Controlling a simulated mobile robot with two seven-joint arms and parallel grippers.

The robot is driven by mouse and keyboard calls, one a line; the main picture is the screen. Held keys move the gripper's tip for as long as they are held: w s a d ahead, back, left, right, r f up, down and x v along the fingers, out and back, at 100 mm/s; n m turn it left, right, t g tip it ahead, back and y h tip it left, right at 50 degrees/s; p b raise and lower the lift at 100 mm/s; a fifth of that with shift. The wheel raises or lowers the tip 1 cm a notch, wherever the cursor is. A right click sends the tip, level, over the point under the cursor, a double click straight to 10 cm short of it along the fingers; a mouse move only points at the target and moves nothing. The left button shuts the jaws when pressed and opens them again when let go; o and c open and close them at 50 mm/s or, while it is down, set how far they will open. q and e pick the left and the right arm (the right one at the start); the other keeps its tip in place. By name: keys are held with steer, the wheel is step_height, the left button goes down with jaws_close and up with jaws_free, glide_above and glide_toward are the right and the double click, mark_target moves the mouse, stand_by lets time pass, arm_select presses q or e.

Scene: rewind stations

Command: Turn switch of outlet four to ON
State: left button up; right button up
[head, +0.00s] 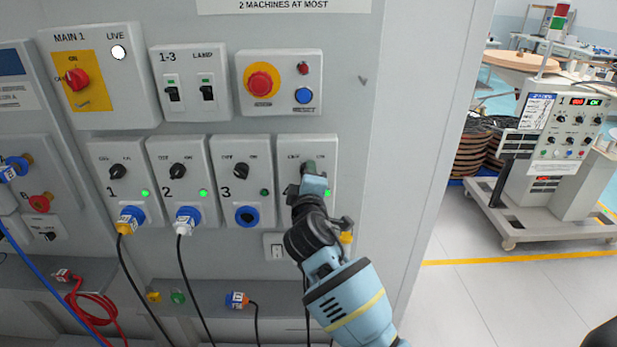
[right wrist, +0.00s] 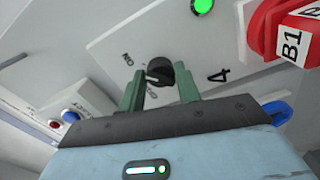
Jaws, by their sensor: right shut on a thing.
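The outlet four panel (head: 323,150) is the rightmost in the row of outlets. Its black rotary switch (right wrist: 160,72) shows in the right wrist view, with a white pointer mark turned to the left of the picture, near the label that seems to read ON. My right gripper (head: 308,172) is on the switch, its green fingers shut around the knob in the right wrist view (right wrist: 161,84). It hides most of the switch in the head view. The outlet four lamp (right wrist: 202,6) is lit green. My left gripper is not in view.
Outlet three's switch (head: 241,170) is close on the left; its lamp is dark and its socket (head: 247,216) empty. A red plug marked B1 (right wrist: 286,35) is near outlet four. A loose blue plug (head: 237,300) lies on the ledge. A wheeled machine (head: 560,165) stands right.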

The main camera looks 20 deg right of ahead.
steer(key=o, duration=1)
steer(key=shift+c, duration=0.2)
steer(key=v, duration=0.8)
